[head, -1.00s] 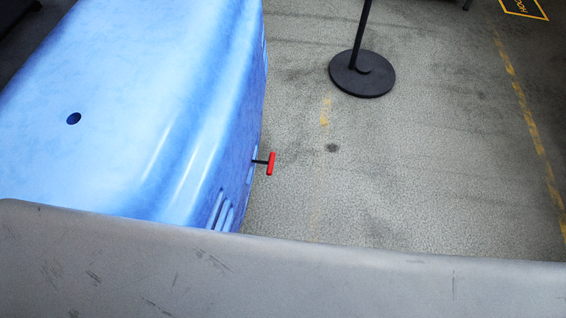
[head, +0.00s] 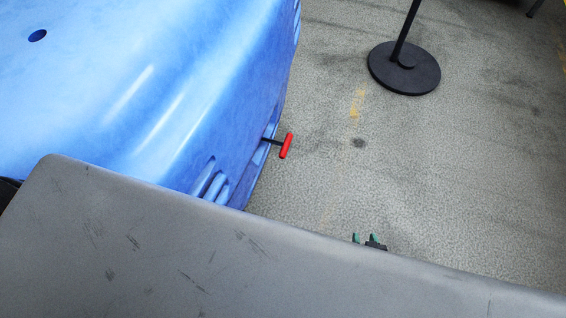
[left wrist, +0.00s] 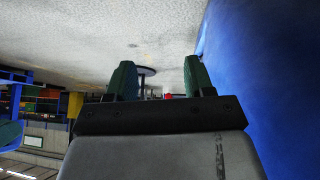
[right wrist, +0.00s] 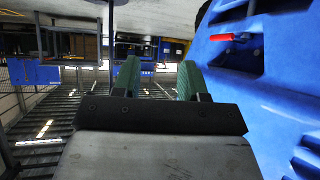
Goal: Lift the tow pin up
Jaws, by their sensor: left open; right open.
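The tow pin (head: 287,146) has a red T-shaped handle on a dark shaft. It sticks out of the lower side of the blue vehicle body (head: 120,110). It also shows in the right wrist view (right wrist: 229,37), to the right of my right gripper (right wrist: 158,80) and apart from it. In the head view, only the green fingertips of my right gripper (head: 369,240) show past a grey edge, below and right of the pin. Both fingers are apart and empty. My left gripper (left wrist: 159,80) is open and empty in its wrist view. A small red patch behind its fingers is too small to identify.
A black post on a round base (head: 404,68) stands on the floor right of the vehicle. The grey floor (head: 330,90) between them is clear. A large grey surface (head: 150,250) covers the lower head view. Vents (head: 213,185) are in the vehicle's side.

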